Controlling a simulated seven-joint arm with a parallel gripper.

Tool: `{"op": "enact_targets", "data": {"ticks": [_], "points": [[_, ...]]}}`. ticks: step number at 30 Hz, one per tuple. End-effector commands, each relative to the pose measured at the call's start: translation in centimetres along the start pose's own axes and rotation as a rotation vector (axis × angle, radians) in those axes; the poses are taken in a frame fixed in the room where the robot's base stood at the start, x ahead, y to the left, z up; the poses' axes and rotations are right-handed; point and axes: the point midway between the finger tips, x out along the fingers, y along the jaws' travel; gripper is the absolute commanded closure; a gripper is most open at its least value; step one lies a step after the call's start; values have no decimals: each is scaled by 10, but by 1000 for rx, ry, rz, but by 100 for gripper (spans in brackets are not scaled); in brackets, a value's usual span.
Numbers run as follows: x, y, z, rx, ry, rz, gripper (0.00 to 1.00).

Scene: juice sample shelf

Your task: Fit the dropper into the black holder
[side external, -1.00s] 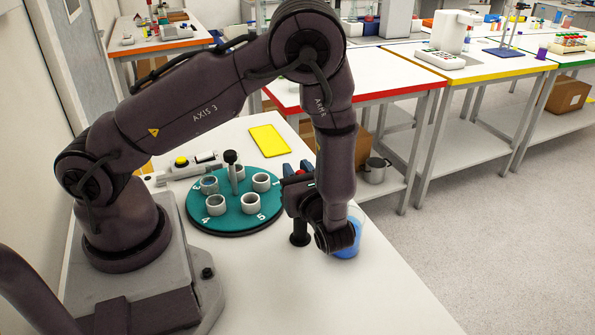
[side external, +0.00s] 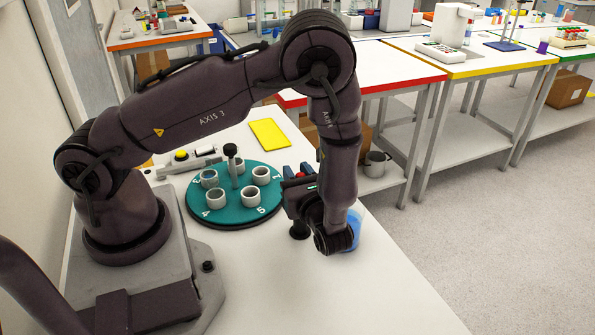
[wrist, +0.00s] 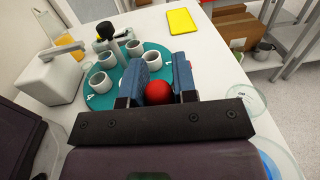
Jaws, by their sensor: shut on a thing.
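The dropper's red bulb (wrist: 157,92) sits between the two blue fingers of my gripper (wrist: 158,80) in the wrist view. My gripper (side external: 299,183) is shut on the dropper, whose red top (side external: 300,175) barely shows in the side external view. The black holder (side external: 300,231) stands on the white table directly below my gripper, its upper part covered by my gripper. The dropper's lower part is hidden, so I cannot tell how far it is inside the holder. The holder is hidden in the wrist view.
A teal disc (side external: 228,216) with several white cups and a black-knobbed post stands left of my gripper. A clear beaker with blue liquid (side external: 354,231) is close on the right, partly behind my wrist. A yellow pad (side external: 269,134) lies farther back. The table front is clear.

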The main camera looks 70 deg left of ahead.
Motion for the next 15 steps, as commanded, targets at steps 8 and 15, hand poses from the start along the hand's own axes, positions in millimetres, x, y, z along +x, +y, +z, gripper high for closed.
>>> {"op": "enact_targets", "data": {"ticks": [8,15], "points": [[0,0,-6,-1,0,0,83],[0,0,-12,-1,0,0,83]]}}
